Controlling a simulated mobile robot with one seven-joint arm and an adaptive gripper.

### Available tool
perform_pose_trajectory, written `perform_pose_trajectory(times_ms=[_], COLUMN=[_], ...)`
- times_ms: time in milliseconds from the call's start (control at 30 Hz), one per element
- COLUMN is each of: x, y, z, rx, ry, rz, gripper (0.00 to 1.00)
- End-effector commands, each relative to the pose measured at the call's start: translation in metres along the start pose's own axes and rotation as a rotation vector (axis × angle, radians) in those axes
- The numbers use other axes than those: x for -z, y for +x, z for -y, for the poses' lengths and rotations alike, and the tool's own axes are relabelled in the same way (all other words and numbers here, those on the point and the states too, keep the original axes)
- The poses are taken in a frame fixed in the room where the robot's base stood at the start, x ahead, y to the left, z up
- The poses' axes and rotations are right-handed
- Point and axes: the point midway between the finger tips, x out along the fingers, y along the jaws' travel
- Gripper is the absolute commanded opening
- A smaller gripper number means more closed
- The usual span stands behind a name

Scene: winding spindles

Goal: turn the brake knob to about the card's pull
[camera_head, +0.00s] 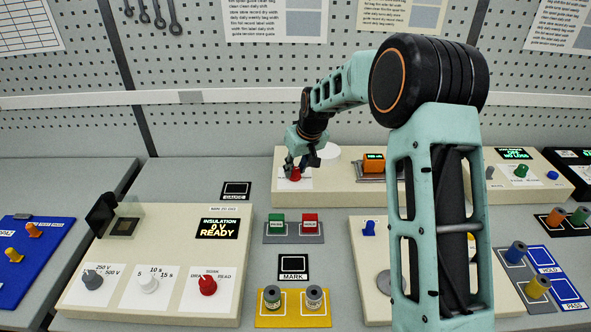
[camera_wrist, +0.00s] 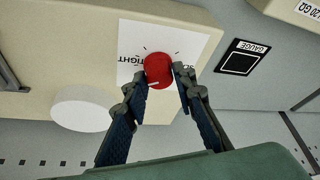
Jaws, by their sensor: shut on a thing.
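The brake knob (camera_wrist: 158,69) is a red round knob on a white label in the wrist view. Part of the label reads TIGHT, upside down, and the rest is partly covered. The knob shows a small white mark on the edge facing my gripper. My gripper (camera_wrist: 160,77) is shut on the knob, one dark finger on each side. In the head view the red knob (camera_head: 295,174) sits at the left end of the long cream panel, with my gripper (camera_head: 303,163) over it. I cannot read the card's pull in these frames.
A white disc (camera_wrist: 84,109) lies beside the knob. A black GAUGE square (camera_head: 236,189) lies to the left.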

Motion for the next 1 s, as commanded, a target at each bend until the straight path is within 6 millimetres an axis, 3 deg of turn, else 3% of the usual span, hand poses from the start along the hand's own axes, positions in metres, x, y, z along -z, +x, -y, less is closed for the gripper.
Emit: perform_pose_trajectory(times_ms=[733,767,900,1000], x=[0.0000,0.0000,0.0000,0.0000], y=[-0.0002,-0.0002,-0.0002,-0.0001], z=[-0.0010,-0.0010,-0.0010,-0.0008], rx=[0.040,0.040,0.040,0.040], ry=[-0.097,-0.097,-0.097,-0.097], rz=[0.001,0.001,0.001,0.001], gripper=[0.00,0.26,0.41,0.42])
